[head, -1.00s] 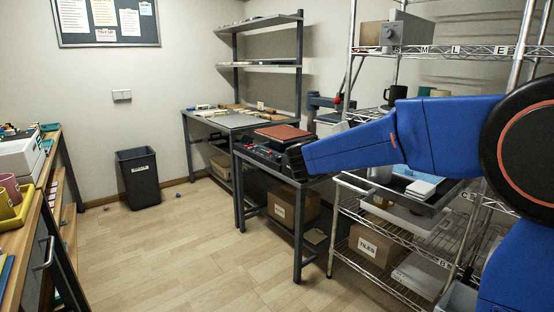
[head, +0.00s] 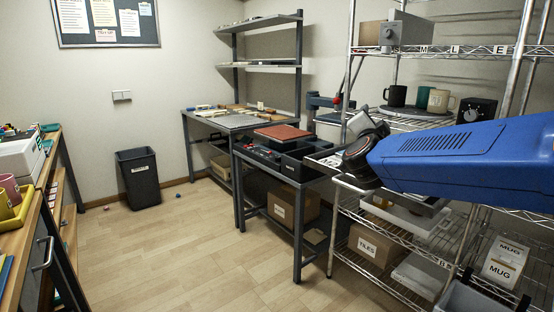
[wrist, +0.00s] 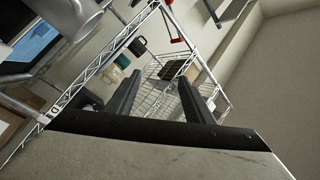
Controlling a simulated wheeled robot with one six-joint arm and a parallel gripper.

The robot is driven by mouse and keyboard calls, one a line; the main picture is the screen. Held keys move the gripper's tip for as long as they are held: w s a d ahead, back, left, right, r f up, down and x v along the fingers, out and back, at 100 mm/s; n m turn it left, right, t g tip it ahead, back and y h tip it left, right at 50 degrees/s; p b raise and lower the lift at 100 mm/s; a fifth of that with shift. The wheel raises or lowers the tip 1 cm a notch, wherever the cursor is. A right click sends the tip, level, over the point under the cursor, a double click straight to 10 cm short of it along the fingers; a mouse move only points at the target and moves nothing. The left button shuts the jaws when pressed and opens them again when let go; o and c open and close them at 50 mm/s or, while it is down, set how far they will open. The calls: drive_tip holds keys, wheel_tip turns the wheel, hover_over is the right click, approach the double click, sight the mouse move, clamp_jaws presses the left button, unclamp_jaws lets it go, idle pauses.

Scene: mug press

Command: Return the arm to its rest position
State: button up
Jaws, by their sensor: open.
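My gripper (wrist: 160,77) shows in the wrist view with its two dark fingers apart and nothing between them. In the head view my blue arm reaches in from the right edge. Its dark wrist end is in front of the wire shelving (head: 345,205), and the fingers cannot be made out there. A black mug (head: 396,96), a dark green mug (head: 422,97) and a cream mug (head: 440,101) stand on a round dark mat on the shelving, behind and above my arm.
A black dial box (head: 477,111) stands right of the mugs. The workbench with a brown-topped press (head: 283,132) is left of my wrist. A bin (head: 138,178) stands by the wall. A counter with a yellow tray (head: 18,215) is at left. The middle floor is clear.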

drive_tip(key=s+a+f+n+g+y, duration=0.3)
drive_tip(key=s+f+n+y, duration=0.25)
drive_tip(key=s+f, duration=0.25)
drive_tip(key=s+a+f+n+g+y, duration=0.2)
drive_tip(key=s+f+n+g+y, duration=0.15)
drive_tip(key=s+f+n, duration=0.35)
drive_tip(key=s+d+f+g+h, duration=0.1)
drive_tip(key=s+d+f+g, duration=0.2)
drive_tip(key=s+f, duration=0.5)
drive_tip(key=s+d+f+n+g+h, duration=0.1)
drive_tip(key=s+d+f+g, duration=0.3)
drive_tip(key=s, duration=1.2)
wheel_tip(320, 180, down, 4)
drive_tip(key=shift+f, duration=0.15)
